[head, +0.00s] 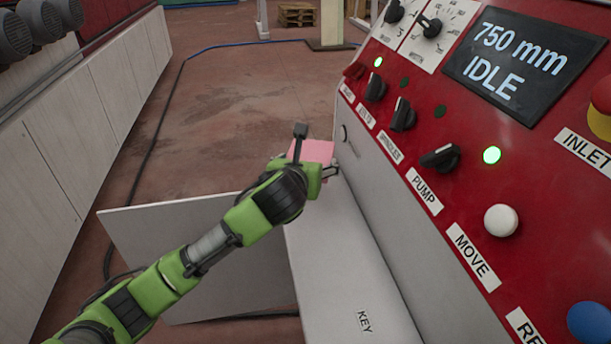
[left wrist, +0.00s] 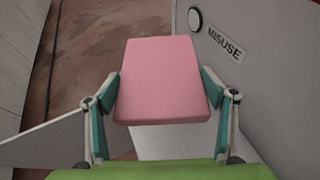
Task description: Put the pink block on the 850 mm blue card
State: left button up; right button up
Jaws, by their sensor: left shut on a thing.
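The pink block (head: 313,150) shows in the head view just beyond my left gripper (head: 325,168), beside the red machine. In the left wrist view the pink block (left wrist: 162,80) sits between the two fingers of my left gripper (left wrist: 163,105), which is shut on it. Whether the block touches the surface below is hidden. The blue card is not visible in either view. My right gripper is not in view.
The red control panel (head: 455,205) reads 750 mm IDLE and has knobs and buttons close on the right. A grey-white shelf (head: 345,265) marked KEY runs below it, with a pale panel (head: 200,240) to its left. Open floor (head: 235,100) lies beyond.

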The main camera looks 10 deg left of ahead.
pick_arm(q)
jog(key=w+f, duration=0.1)
jog(key=f, duration=0.1)
jog(key=w+a+f, duration=0.1)
jog(key=w+f, duration=0.1)
jog(key=shift+w+f, duration=0.25)
jog(key=shift+w, duration=0.05)
jog(key=shift+w+a+f, duration=0.15)
jog(key=shift+w+f, duration=0.1)
jog(key=shift+f, duration=0.15)
jog(key=f, duration=0.1)
jog(key=f+p, duration=0.1)
jog(key=f, duration=0.1)
jog(key=shift+w+f, duration=0.2)
jog(key=shift+f, duration=0.05)
jog(key=o, duration=1.2)
jog(key=shift+f, duration=0.1)
jog(key=shift+o, duration=0.2)
jog(key=v, duration=1.2)
jog(key=shift+b, duration=0.3)
